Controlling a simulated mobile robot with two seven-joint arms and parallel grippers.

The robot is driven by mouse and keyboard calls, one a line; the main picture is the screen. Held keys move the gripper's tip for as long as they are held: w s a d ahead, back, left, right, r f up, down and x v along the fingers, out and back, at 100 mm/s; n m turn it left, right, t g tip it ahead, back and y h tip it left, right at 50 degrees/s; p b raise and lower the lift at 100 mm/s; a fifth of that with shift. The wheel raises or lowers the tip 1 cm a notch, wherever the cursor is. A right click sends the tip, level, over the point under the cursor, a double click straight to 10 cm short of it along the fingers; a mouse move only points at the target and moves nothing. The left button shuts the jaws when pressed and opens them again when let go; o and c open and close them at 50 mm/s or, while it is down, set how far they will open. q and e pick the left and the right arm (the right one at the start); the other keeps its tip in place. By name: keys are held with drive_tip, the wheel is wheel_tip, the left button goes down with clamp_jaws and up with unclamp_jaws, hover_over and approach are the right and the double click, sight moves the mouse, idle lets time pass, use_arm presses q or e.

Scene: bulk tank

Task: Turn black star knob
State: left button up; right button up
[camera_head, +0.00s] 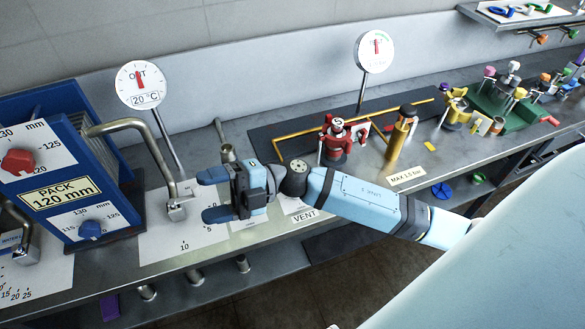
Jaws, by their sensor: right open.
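I cannot make out a clear star-shaped black knob. The gripper and wrist hide part of the bench near the VENT label. My left gripper is not in view.
A blue PACK 120 mm block (70,195) with red and blue knobs stands at left. Two round dials (142,86) (375,51) rise on stalks. A red valve (336,143) stands behind my forearm. A metal post (228,153) is behind my gripper. Coloured fittings crowd the right.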

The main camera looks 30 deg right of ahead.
drive_tip(key=w+d+f+n+g+h+b, duration=0.1)
drive_tip(key=d+f+n+g+h+b, duration=0.2)
drive_tip(key=d+f+n+g+h, duration=0.45)
drive_tip(key=w+d+r+t+h+b, duration=0.1)
drive_tip(key=w+d+t+h, duration=0.15)
drive_tip(key=d+h, duration=0.45)
drive_tip(key=w+d+r+t+h+b, duration=0.1)
drive_tip(key=w+d+r+t+h, duration=0.1)
drive_tip(key=w+d+h, duration=0.35)
drive_tip(key=shift+m, duration=0.45)
drive_tip(key=d+f, duration=0.1)
drive_tip(key=f, duration=0.3)
drive_tip(key=s+f, duration=0.1)
drive_tip(key=f, duration=0.4)
drive_tip(key=s+d+f+p, duration=0.1)
drive_tip(key=f, duration=0.3)
drive_tip(key=shift+d+f, duration=0.3)
drive_tip(key=shift+c, duration=0.5)
drive_tip(key=c, duration=0.8)
